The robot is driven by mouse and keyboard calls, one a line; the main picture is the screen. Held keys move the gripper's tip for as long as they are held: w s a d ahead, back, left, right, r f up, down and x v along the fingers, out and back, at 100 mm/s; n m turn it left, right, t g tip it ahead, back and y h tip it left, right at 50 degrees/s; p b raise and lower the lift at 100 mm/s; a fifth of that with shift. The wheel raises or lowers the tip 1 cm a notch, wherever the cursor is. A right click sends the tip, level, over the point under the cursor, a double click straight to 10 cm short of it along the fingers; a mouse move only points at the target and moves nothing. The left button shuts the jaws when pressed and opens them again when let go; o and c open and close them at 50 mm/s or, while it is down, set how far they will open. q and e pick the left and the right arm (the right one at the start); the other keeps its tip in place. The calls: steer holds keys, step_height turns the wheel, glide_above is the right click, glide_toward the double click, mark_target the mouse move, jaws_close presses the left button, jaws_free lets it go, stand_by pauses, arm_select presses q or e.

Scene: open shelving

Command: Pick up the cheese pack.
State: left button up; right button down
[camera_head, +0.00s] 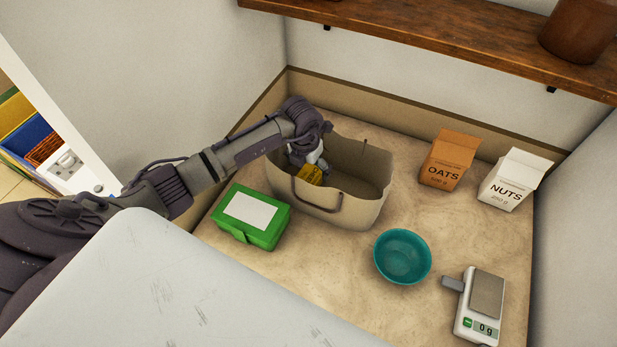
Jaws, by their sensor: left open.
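A beige open-topped bag (335,206) stands on the worktop. A small yellow pack with dark lettering (312,176) is inside its left part; this looks like the cheese pack, though its lettering is too small to read surely. My left gripper (309,163) reaches down into the bag from above and is open right at the yellow pack. The arm and the bag's wall hide part of the fingers and the pack, so I cannot tell whether they touch. My right gripper is not in view.
A green box with a white label (250,218) stands left of the bag. A teal bowl (402,257) and a scale (480,305) are at the right front. Oats (448,160) and nuts (513,180) cartons stand behind. A wooden shelf (440,35) hangs above.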

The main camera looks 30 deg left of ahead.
mark_target(309, 176)
arm_select(q)
step_height(309, 176, down, 3)
steer(key=shift+a+f+p, duration=0.15)
steer(key=shift+p, duration=0.45)
steer(key=shift+w+f, duration=0.15)
steer(key=shift+f, duration=0.1)
steer(key=c, duration=1.4)
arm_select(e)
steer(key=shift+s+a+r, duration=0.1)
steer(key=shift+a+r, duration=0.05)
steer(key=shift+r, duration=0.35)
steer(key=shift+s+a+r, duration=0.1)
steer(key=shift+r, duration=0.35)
arm_select(q)
steer(key=shift+r, duration=0.1)
